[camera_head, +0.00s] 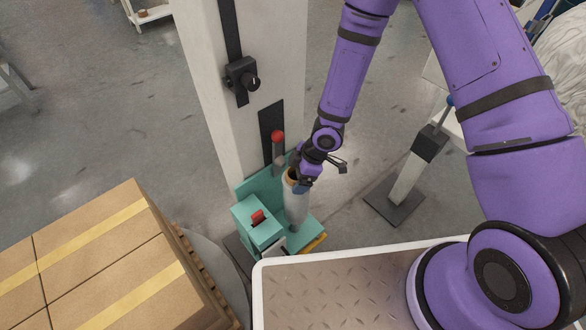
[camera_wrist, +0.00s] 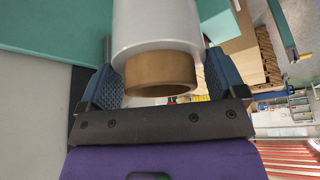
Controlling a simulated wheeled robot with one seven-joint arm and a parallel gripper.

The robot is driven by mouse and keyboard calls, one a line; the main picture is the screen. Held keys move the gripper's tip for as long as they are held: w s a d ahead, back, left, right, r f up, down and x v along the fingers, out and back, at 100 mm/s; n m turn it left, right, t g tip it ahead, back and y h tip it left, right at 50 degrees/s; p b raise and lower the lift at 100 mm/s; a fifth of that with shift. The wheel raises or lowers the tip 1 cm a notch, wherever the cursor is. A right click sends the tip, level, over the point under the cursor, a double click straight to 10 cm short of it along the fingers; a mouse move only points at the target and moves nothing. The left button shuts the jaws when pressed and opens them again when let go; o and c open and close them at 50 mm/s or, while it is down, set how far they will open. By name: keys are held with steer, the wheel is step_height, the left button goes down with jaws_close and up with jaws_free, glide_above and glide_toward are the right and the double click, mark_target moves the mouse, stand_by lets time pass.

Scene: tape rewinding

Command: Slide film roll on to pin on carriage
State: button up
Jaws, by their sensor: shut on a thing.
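The film roll (camera_head: 296,207) is a whitish translucent cylinder with a brown cardboard core. It stands roughly upright at the teal carriage (camera_head: 258,222) at the foot of the white column. My gripper (camera_head: 299,182) is at the top end of the roll. In the wrist view the film roll (camera_wrist: 156,30) lies between my two blue finger pads (camera_wrist: 160,82), with its core end (camera_wrist: 162,72) facing the camera. The pin is hidden, so I cannot tell whether the roll is around it.
A red-knobbed lever (camera_head: 278,137) rises beside the column (camera_head: 240,80). Stacked cardboard boxes (camera_head: 100,265) on a pallet stand at the left. A post on a dark base (camera_head: 398,200) stands at the right. My metal-topped base is in front.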

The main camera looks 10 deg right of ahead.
steer(key=shift+a+f, duration=0.4)
steer(key=shift+f, duration=0.1)
steer(key=shift+d+f, duration=0.1)
steer(key=shift+f, duration=4.85)
steer(key=o, duration=1.5)
steer(key=shift+r, duration=4)
